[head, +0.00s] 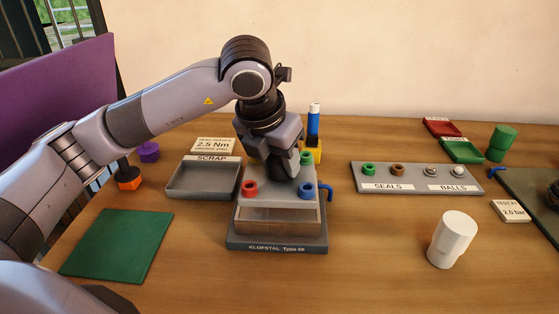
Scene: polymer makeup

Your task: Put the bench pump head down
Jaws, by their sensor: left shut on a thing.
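The bench pump head (277,196) is a light grey block with red, blue and green rings on its top. It is over the dark grey pump base (248,243) labelled KLOFSTAL, at the middle of the head view. My left gripper (283,178) points down onto the top of the head and is shut on it; its fingertips are partly hidden. A brown, box-like section shows between the head and the base's front edge. I cannot tell whether the head touches the base. My right gripper is not in view.
A grey scrap tray (203,194) stands just left of the pump, with a green mat (117,244) in front. A seals and balls rack (417,179) and a white cylinder (452,238) are to the right. The front table is mostly clear.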

